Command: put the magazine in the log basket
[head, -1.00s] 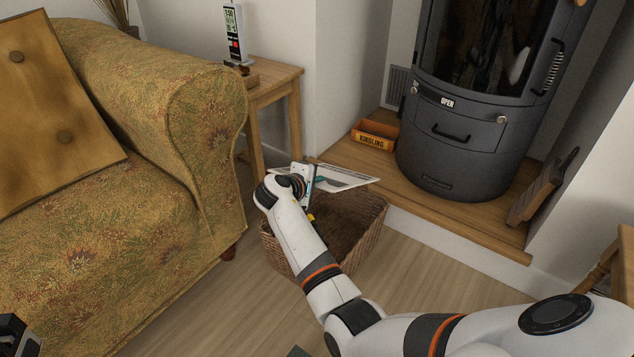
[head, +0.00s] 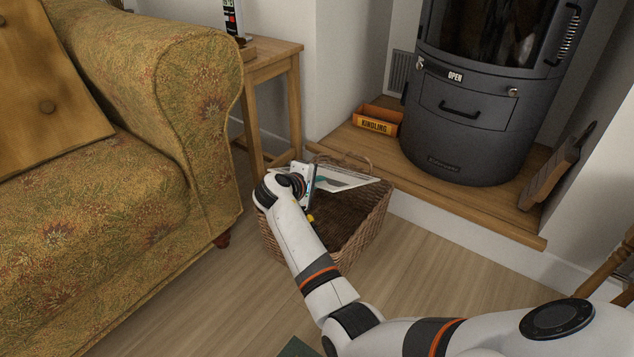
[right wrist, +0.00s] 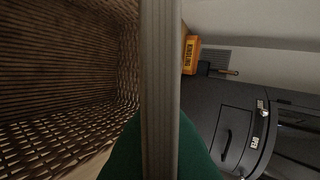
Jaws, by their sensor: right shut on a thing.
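The woven log basket (head: 372,222) stands on the floor between the sofa and the hearth. My right gripper (head: 311,184) is over its left part, shut on the magazine (head: 348,181). The magazine's pale sheet with a teal patch reaches right over the basket's back part. My wrist and forearm hide part of the basket and the magazine's near end. In the right wrist view the magazine (right wrist: 160,80) is a grey upright band, with the basket's inside (right wrist: 60,65) to its left. I cannot tell whether magazine and basket touch. My left gripper is out of view.
A patterned sofa (head: 190,120) stands left, a wooden side table (head: 272,62) behind. The dark stove (head: 465,120) and orange kindling box (head: 378,119) stand on the raised hearth (head: 430,188). Bare floor (head: 425,270) lies to the basket's right.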

